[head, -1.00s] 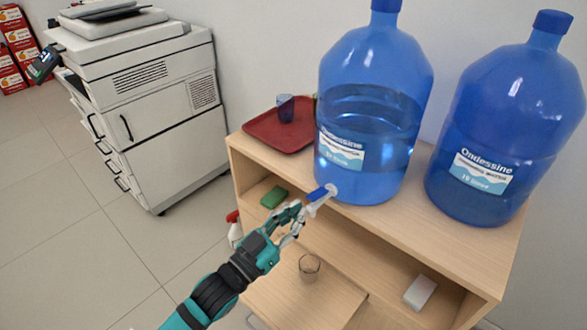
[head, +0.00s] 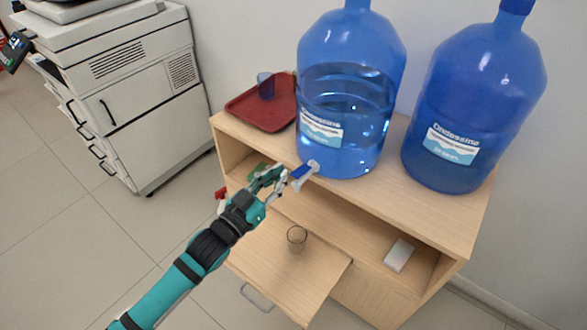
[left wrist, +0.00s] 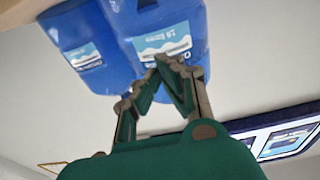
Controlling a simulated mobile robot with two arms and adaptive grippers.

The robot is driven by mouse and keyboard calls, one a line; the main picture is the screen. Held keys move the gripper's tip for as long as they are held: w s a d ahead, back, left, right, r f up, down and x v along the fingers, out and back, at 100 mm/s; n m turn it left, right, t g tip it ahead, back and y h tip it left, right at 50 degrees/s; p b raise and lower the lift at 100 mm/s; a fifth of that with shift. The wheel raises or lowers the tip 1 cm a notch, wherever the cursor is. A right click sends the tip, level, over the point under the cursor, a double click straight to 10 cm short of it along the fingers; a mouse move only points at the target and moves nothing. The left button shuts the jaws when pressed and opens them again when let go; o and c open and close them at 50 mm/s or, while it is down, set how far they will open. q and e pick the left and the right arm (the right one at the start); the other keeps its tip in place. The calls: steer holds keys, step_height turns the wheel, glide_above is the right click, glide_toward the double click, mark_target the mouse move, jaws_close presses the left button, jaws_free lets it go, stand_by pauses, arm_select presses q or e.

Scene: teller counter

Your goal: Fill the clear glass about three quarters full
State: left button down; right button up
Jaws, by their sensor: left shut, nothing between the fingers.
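The clear glass (head: 297,238) stands upright on the pulled-out lower board (head: 275,262), below the tap. Its content is too faint to tell. The part-filled blue water bottle (head: 352,45) stands on the cabinet top; its white tap with a blue lever (head: 301,172) points over the front edge. My left gripper (head: 280,179) is shut and empty, beside the tap lever; I cannot tell whether it touches it. In the left wrist view its fingers (left wrist: 160,82) meet in front of the blue bottles. My right gripper is not in view.
A second blue bottle (head: 470,85) stands to the right. A red tray (head: 250,112) holding a blue cup (head: 266,86) is at the back left. A white block (head: 398,255) lies in the lower shelf. A printer (head: 130,80) stands left. A green sponge is partly hidden behind my gripper.

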arm_select(q)
steer(key=p, duration=0.1)
glide_above(297, 175)
steer(key=shift+r, duration=0.3)
steer(key=f, duration=0.2)
steer(key=shift+s+a+f, duration=0.25)
steer(key=shift+s+f, duration=0.05)
steer(key=shift+f, duration=0.1)
steer(key=shift+s+a+f, duration=0.15)
steer(key=shift+s+f, duration=0.05)
steer(key=shift+f, duration=0.3)
steer(key=shift+f, duration=0.15)
steer(key=t+b, duration=0.1)
steer(key=b, duration=0.2)
steer(key=f+t+h+b, duration=0.1)
steer(key=b, duration=0.2)
steer(key=shift+s+a+f, duration=0.15)
steer(key=shift+s+a, duration=0.1)
steer(key=shift+s, duration=0.1)
stand_by(2.7)
